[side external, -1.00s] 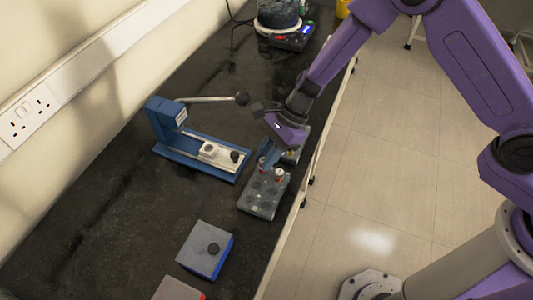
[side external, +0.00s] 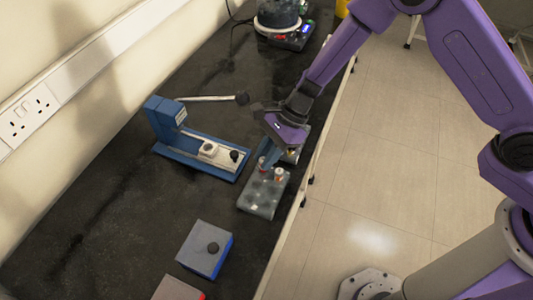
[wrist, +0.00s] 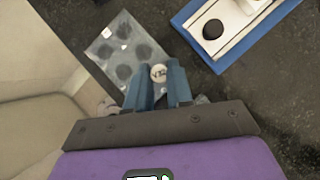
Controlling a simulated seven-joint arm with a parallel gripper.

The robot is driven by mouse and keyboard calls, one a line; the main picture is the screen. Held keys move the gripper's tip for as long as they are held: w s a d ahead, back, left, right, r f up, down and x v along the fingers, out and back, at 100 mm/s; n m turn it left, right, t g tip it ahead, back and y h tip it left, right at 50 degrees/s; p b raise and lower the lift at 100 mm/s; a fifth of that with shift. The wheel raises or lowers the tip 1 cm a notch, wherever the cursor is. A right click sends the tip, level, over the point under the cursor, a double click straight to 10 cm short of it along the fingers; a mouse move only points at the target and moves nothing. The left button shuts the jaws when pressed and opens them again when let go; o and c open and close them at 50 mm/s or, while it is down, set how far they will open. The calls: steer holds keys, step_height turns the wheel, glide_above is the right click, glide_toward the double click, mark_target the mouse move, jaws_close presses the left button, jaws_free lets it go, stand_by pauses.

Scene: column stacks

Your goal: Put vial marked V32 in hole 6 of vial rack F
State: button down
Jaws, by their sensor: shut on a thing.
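A vial with a round white cap marked V32 (wrist: 158,72) is between the blue fingertips of my gripper (wrist: 160,84) in the wrist view. My gripper (side external: 267,161) is shut on it at the far left of a grey rack (side external: 256,206). The vial (side external: 262,160) is upright over the rack's far left corner; I cannot tell how deep it sits. The rack (wrist: 91,51) shows several empty dark holes and a small white label I cannot read. Another vial (side external: 280,173) with a pale top stands at the rack's far right, hidden in the wrist view.
A blue press (side external: 200,166) with a long lever stands left of the rack. A second rack (side external: 292,157) is just behind, partly hidden by my gripper. A grey and blue box (side external: 205,249) lies nearer. The bench's right edge is close to the rack.

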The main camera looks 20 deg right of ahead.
steer(key=shift+f, duration=1)
stand_by(0.8)
steer(key=c, duration=0.6)
jaws_free()
steer(key=shift+r, duration=3)
